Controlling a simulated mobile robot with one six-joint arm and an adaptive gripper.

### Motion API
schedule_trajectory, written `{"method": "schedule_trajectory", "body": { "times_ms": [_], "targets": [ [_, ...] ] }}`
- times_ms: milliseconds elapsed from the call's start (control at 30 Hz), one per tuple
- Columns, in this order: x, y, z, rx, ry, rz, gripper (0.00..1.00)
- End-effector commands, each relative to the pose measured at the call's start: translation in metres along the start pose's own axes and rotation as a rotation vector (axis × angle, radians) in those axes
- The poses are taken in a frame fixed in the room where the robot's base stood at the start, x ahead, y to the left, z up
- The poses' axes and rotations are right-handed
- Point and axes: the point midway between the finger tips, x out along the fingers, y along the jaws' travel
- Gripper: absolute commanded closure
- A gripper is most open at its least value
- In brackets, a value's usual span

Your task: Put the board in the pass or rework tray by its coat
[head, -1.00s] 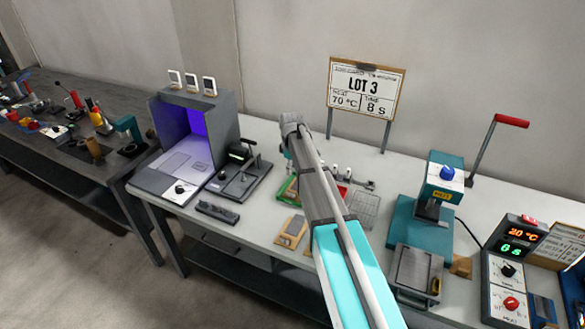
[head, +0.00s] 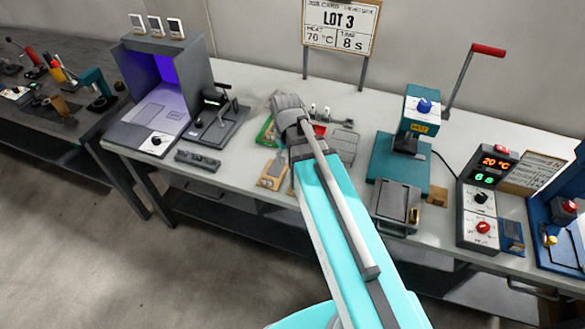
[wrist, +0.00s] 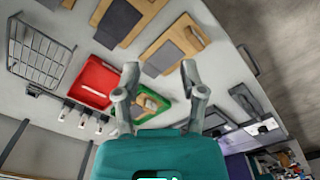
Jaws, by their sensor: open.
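In the wrist view my gripper (wrist: 159,68) is open, its two fingers apart with nothing between them. A green-edged tray (wrist: 165,103) lies just beyond the left finger, partly hidden by it, with a tan piece (wrist: 147,106) inside. I cannot tell whether that piece is the board. A red tray (wrist: 92,84) lies to its left. In the head view the green tray (head: 264,131) shows left of my arm's end and the red tray (head: 319,130) right of it; my arm hides the fingers. No board is clearly identifiable.
A violet-lit booth (head: 190,75) and a dark fixture (head: 222,125) stand left on the bench. A wire rack (head: 344,144) is beside the red tray. A teal press (head: 408,150) and a control box (head: 483,205) stand right.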

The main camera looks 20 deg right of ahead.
Motion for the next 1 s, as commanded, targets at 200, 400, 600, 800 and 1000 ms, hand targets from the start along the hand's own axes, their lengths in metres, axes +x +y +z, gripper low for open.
{"method": "schedule_trajectory", "body": {
  "times_ms": [200, 400, 600, 800, 1000],
  "targets": [
    [0.0, -0.01, 0.053, 0.166, 0.0, -0.001, 0.47],
    [0.0, -0.01, 0.055, 0.192, -0.001, -0.001, 0.47],
    [0.0, -0.01, 0.055, 0.189, -0.001, -0.001, 0.47],
    [0.0, -0.01, 0.055, 0.188, -0.001, -0.001, 0.47],
    [0.0, -0.01, 0.055, 0.188, -0.001, 0.0, 0.47]
  ]
}}
